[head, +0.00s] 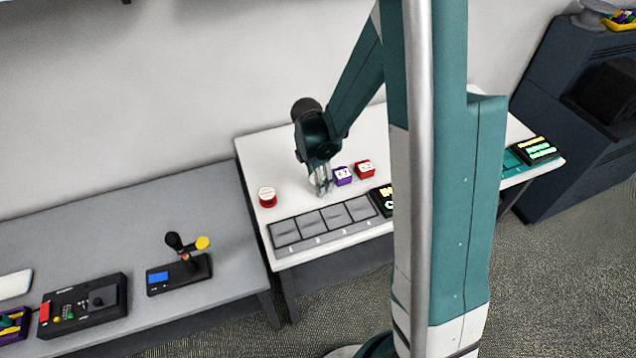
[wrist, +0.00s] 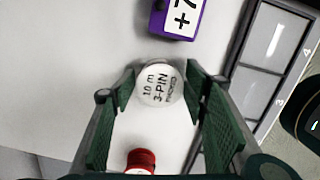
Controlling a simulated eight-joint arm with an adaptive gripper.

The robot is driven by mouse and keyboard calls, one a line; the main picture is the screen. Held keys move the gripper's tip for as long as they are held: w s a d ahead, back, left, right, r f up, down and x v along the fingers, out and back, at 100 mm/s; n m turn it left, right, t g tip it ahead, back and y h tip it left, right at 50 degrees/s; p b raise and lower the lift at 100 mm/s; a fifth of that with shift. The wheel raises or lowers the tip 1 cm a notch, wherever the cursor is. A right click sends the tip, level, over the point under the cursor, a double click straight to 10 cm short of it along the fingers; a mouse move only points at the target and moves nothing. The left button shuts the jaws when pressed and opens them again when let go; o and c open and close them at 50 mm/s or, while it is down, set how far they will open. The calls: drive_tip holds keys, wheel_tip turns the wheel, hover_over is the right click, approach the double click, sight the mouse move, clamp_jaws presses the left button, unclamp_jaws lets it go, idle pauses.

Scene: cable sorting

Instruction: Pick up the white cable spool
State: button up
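The white cable spool (wrist: 160,84) has a round white top reading "10 m 3-PIN" in the wrist view. It stands between the two fingertips of my gripper (wrist: 160,78), with a finger close on either side. The fingers are spread apart, and whether they touch the spool is hard to tell. In the head view my gripper (head: 320,189) points down at the white table, and the spool (head: 312,181) is mostly hidden behind its fingers.
A red spool with a white top (head: 267,197) stands to the left on the white table (head: 262,158). A purple block (head: 342,176) and a red block (head: 365,169) stand close on the right. A grey tray with numbered compartments (head: 325,222) lies along the front edge.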

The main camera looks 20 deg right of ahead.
drive_tip(key=c, duration=0.6)
drive_tip(key=shift+r, duration=0.15)
drive_tip(key=shift+r+p, duration=0.45)
drive_tip(key=shift+r, duration=4.4)
